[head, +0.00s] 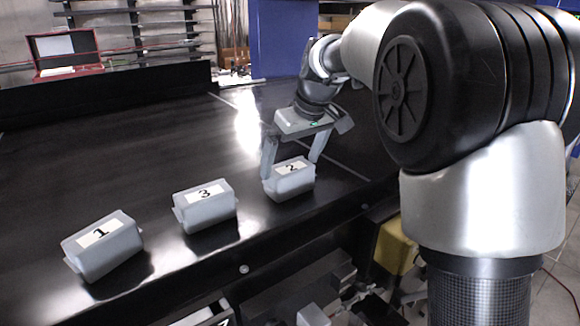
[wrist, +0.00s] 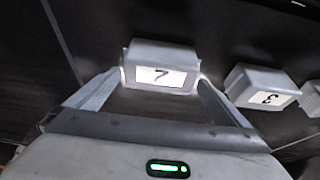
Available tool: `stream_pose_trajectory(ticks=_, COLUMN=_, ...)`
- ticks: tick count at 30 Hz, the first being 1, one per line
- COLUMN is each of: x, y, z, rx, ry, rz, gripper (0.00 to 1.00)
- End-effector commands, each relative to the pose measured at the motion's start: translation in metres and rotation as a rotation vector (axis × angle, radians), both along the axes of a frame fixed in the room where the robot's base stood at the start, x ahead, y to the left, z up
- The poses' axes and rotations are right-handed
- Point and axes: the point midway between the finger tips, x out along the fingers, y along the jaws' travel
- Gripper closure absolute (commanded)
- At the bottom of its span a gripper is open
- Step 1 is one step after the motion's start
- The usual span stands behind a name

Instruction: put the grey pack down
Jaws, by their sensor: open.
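A grey pack labelled 2 (head: 289,180) rests on the black conveyor (head: 130,150), at the right end of a row of packs. My gripper (head: 291,168) is above it with one finger at each side. In the wrist view the same pack (wrist: 160,58) lies between the two fingertips of my gripper (wrist: 160,80). The fingers are open. The fingertips are close to the pack's ends, and I cannot tell whether they touch it.
A grey pack labelled 3 (head: 206,206) and one labelled 1 (head: 103,246) stand to the left on the conveyor. The conveyor behind the row is clear. A red case (head: 67,54) lies open beyond the far edge. A yellow object (head: 395,247) is below the near edge.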

Motion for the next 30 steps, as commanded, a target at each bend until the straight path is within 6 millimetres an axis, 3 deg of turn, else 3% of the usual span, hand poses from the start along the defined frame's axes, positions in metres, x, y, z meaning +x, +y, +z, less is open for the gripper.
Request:
stream_pose_trajectory(ticks=6, x=-0.015, y=-0.011, z=0.047, rx=0.001, ry=-0.003, rz=-0.003, gripper=0.00)
stream_pose_trajectory(ticks=12, x=-0.026, y=-0.018, z=0.077, rx=0.000, ry=-0.002, rz=-0.002, gripper=0.00)
stream_pose_trajectory(ticks=23, x=-0.041, y=-0.026, z=0.092, rx=0.001, ry=-0.003, rz=-0.022, gripper=0.00)
stream_pose_trajectory(ticks=26, x=-0.070, y=-0.039, z=0.096, rx=0.008, ry=-0.009, rz=-0.084, gripper=0.00)
stream_pose_trajectory(ticks=30, x=-0.141, y=-0.066, z=0.089, rx=0.017, ry=-0.025, rz=-0.227, gripper=0.00)
